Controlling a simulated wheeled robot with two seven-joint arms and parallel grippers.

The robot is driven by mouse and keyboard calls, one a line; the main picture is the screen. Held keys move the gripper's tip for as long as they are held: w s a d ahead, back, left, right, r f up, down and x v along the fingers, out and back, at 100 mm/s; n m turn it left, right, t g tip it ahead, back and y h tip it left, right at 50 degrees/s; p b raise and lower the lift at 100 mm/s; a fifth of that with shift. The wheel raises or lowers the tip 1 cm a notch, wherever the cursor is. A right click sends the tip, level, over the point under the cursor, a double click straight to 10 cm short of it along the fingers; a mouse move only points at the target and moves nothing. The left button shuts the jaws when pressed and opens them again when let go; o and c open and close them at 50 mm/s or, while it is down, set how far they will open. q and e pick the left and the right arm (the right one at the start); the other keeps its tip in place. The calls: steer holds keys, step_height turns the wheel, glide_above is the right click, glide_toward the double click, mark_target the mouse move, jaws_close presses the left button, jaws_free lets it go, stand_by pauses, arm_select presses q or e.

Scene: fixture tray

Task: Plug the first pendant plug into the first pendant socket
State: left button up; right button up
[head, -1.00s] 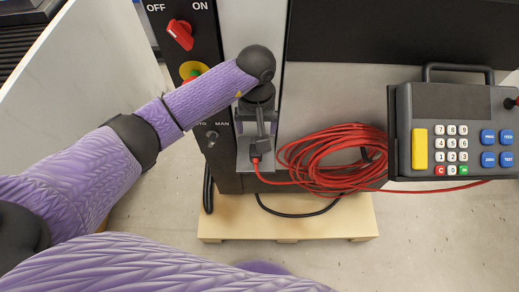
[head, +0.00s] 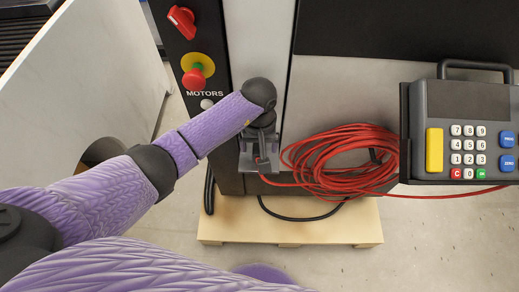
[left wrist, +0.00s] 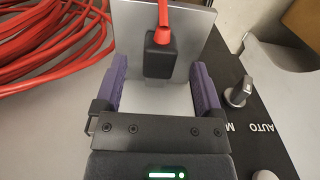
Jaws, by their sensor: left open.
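The black pendant plug (left wrist: 160,53) with its red cable shows in the left wrist view, in front of a shiny grey plate (left wrist: 189,25). My left gripper (left wrist: 158,67) is open, its purple fingers on either side, with visible gaps to the plug. The plug lies near the fingertips; I cannot tell its depth between them. In the head view, my left gripper (head: 260,148) is at the bracket on the cabinet's lower front, mostly hiding the plug. Whether the plug sits in a holder or a socket is unclear. I cannot make out the first pendant socket. My right gripper is not in view.
A coil of red cable (head: 340,162) hangs right of the bracket. The keypad pendant (head: 466,130) is at the right. A black switch panel (head: 190,50) with a red emergency button (head: 194,80) stands left of the gripper. A wooden pallet (head: 300,230) lies below.

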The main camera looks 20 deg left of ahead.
arm_select(q)
steer(key=shift+f, duration=0.95)
jaws_close()
